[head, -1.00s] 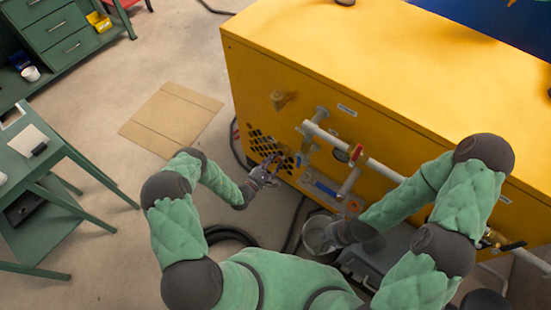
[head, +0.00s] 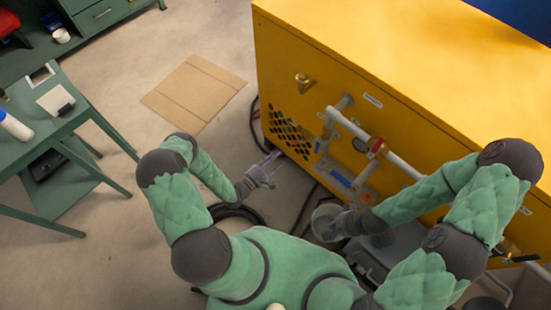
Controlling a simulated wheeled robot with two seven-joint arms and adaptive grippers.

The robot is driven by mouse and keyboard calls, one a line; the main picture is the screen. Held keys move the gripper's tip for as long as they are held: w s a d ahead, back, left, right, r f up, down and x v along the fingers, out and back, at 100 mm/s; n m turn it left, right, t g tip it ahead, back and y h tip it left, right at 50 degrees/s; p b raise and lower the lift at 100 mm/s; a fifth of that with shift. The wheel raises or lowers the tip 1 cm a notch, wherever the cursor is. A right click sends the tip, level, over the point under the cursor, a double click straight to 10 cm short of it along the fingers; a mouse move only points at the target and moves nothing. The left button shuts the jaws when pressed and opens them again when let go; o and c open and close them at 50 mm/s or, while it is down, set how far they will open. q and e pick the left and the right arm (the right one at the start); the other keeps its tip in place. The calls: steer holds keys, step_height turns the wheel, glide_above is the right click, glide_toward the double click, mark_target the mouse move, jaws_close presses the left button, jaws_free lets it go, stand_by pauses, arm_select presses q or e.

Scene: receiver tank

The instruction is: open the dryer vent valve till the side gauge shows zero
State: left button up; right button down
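The yellow tank housing (head: 310,60) carries grey pipework on its front. A red handle (head: 377,146) sits on the upper pipe, beside a small round dark face (head: 360,145) that may be a gauge; no reading can be made out. A blue handle (head: 341,179) shows lower down. I cannot tell which handle is the dryer vent valve. My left gripper (head: 272,160) is empty, its fingers apart, left of and clear of the pipework.
A perforated dark vent (head: 288,132) and a brass fitting (head: 304,81) are on the housing's front. Black hose (head: 238,212) lies on the floor. A flat cardboard sheet (head: 193,92) lies farther back. A green table (head: 60,130) stands at left, with open floor between.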

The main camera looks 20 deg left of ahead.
mark_target(297, 142)
arm_select(q)
steer(key=c, duration=0.9)
steer(key=shift+d+f+n, duration=0.1)
steer(key=shift+d+n, duration=0.05)
steer(key=shift+n, duration=0.55)
jaws_close()
steer(key=w+d+f+n+g+h+b, duration=0.35)
steer(key=w+d+n+b, duration=0.45)
steer(key=n, duration=0.6)
steer(key=shift+a+r+g+y+p, duration=0.25)
steer(key=shift+a+r+g+p, duration=0.1)
steer(key=shift+a+r+p, duration=0.7)
